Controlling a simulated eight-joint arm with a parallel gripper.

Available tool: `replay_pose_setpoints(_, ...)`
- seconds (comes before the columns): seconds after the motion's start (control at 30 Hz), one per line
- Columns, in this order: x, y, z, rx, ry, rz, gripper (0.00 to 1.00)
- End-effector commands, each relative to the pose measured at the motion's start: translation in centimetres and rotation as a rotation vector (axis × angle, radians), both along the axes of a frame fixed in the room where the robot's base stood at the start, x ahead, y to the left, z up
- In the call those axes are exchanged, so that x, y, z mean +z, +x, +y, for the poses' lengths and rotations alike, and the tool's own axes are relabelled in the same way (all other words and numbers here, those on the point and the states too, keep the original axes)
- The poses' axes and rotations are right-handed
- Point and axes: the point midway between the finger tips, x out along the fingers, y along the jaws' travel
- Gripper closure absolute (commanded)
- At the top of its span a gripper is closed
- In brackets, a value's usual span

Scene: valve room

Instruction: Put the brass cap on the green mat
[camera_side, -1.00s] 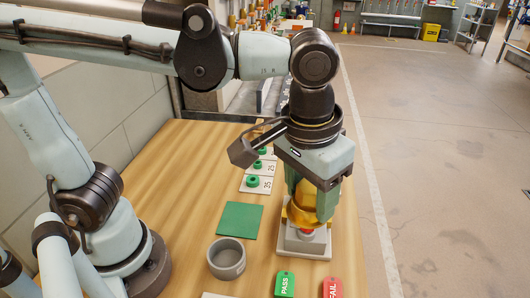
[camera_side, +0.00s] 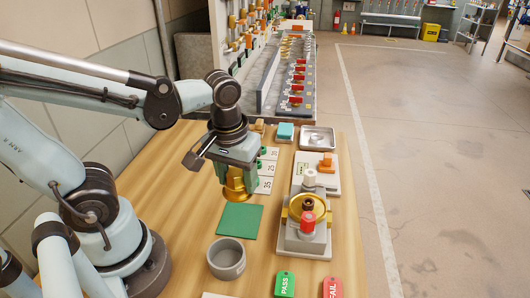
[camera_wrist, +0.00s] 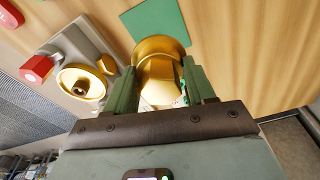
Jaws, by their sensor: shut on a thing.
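My gripper (camera_side: 236,180) is shut on the brass cap (camera_side: 237,188), a gold, rounded piece hanging below the fingers. In the side view the cap is above the table, over or just behind the far edge of the green mat (camera_side: 239,222). The wrist view shows the cap (camera_wrist: 160,60) between the two green fingers (camera_wrist: 162,85), with the mat (camera_wrist: 158,24) beyond it. The mat is a flat green square with nothing on it. The cap's exact height above the table is hard to tell.
A grey valve fixture (camera_side: 305,235) with a brass ring and red knob stands right of the mat. A grey round cup (camera_side: 227,258) stands in front of it. Green PASS (camera_side: 285,285) and red FAIL (camera_side: 333,288) tags lie near the front. Numbered cards (camera_side: 264,185) lie behind.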

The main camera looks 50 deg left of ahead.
Motion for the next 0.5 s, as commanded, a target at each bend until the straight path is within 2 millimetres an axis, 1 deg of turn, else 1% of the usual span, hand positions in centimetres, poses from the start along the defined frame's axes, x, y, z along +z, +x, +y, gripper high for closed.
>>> replay_pose_setpoints(0.5, -4.3, 0.1, -0.1, -0.002, 0.000, 0.000, 0.85)
